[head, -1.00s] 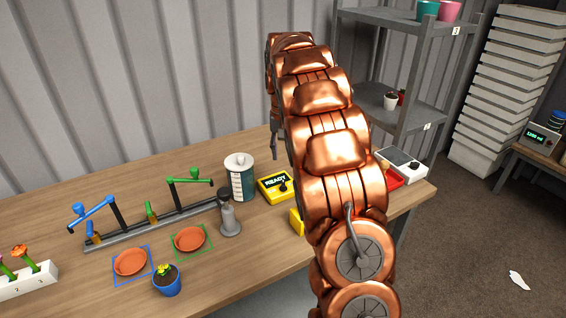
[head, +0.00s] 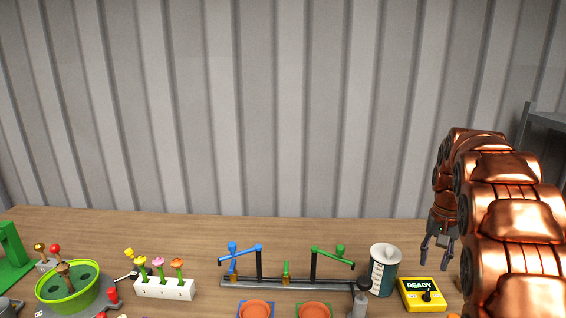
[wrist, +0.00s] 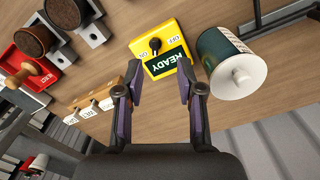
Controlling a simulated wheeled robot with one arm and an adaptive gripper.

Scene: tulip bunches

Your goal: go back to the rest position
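My gripper (head: 438,252) hangs at the right in the head view, above the table behind the yellow READY box. In the wrist view my gripper (wrist: 160,100) has its two fingers apart with nothing between them. The yellow box (head: 423,295) with a black lever and a READY display stands on the table below; it also shows in the wrist view (wrist: 176,82), just beyond the fingertips. My copper arm fills the right side of the head view.
A white-lidded canister (head: 384,268) stands left of the box. A rail with blue and green levers (head: 290,284) has two orange saucers (head: 257,309) in front. A white flower holder (head: 165,290) and green bowl (head: 68,293) are at left. The table's back strip (head: 180,227) is clear.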

